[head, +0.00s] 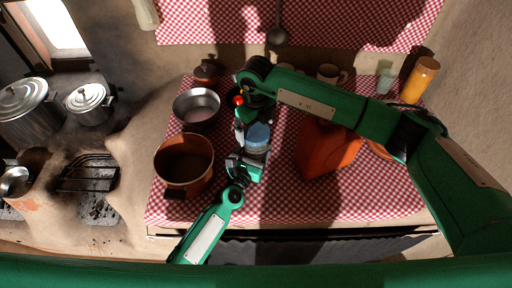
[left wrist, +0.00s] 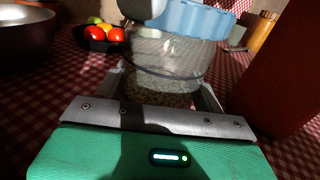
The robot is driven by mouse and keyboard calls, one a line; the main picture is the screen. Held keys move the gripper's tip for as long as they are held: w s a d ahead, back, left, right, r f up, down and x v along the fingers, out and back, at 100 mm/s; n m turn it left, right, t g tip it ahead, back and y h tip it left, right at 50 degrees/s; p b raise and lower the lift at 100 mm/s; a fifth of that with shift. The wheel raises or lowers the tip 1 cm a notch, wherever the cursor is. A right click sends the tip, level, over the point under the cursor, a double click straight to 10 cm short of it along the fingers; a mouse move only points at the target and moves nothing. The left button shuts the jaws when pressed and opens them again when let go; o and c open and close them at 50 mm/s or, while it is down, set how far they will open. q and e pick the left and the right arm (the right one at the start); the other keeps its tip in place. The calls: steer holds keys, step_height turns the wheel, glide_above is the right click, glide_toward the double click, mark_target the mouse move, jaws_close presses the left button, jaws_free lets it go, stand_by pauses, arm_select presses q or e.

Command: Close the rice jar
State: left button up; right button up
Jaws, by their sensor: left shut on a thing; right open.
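The rice jar (left wrist: 170,62) is clear glass with pale grains low inside, upright between my left gripper's fingers (left wrist: 165,88). Its ribbed light-blue lid (left wrist: 195,20) sits at the jar's mouth; I cannot tell if it is fully seated. In the head view the blue lid (head: 258,134) shows from above. My left gripper (head: 250,160) is shut on the jar from the front. My right gripper (head: 241,128) reaches in from above and is open beside the lid's left side.
A brown pot (head: 184,183) and a steel bowl (head: 197,105) stand left of the jar. A large orange-red container (head: 325,150) stands close on the right. Red and green-yellow fruit (left wrist: 96,33) lies behind. A yellow-orange jar (head: 420,80) is at the back right.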

steer(key=shift+f, duration=0.3)
steer(key=c, duration=1)
steer(key=shift+o, duration=0.2)
steer(key=o, duration=1)
steer(key=shift+c, duration=0.2)
step_height(320, 180, up, 12)
arm_select(q)
steer(key=o, duration=1.9)
steer(key=shift+o, duration=0.2)
